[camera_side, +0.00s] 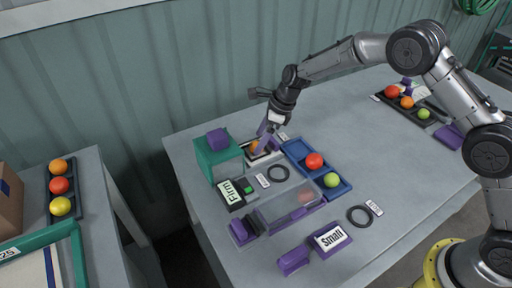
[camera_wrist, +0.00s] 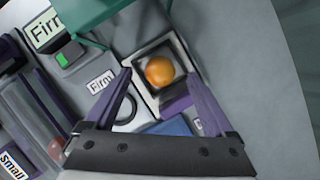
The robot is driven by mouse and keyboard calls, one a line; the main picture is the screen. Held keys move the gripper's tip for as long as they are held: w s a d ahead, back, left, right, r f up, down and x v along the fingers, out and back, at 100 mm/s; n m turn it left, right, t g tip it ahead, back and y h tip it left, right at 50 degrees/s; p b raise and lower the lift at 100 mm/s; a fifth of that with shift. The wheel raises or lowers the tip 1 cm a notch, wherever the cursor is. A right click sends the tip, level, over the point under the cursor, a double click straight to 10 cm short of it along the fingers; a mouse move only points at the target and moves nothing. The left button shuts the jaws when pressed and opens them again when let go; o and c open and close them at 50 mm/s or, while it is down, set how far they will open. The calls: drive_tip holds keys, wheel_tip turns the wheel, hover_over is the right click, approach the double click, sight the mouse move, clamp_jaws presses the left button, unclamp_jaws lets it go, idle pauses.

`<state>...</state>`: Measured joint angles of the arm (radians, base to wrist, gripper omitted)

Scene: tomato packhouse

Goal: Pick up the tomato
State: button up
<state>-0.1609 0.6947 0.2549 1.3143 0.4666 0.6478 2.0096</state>
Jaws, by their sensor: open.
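An orange tomato (camera_wrist: 160,70) sits in a small white-rimmed square holder (camera_wrist: 145,56) with a dark inside. In the side view the tomato (camera_side: 254,146) is partly hidden by my purple fingers. My gripper (camera_wrist: 160,78) is open and empty, with its two purple fingers spread either side of the tomato in the wrist view. In the side view my gripper (camera_side: 262,140) points down just over the holder. I cannot tell how much height is left between the fingertips and the tomato.
A green box (camera_side: 218,160) with a purple block on top stands left of the holder. A blue tray (camera_side: 296,148) with a red and a green tomato lies to the right. A clear-lidded box (camera_side: 280,207), a "Firm" sign (camera_side: 230,192) and a "Small" sign (camera_side: 330,238) are nearer the front.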

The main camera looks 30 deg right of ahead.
drive_tip(key=shift+x, duration=1)
drive_tip(key=c, duration=1)
drive_tip(key=shift+r, duration=0.2)
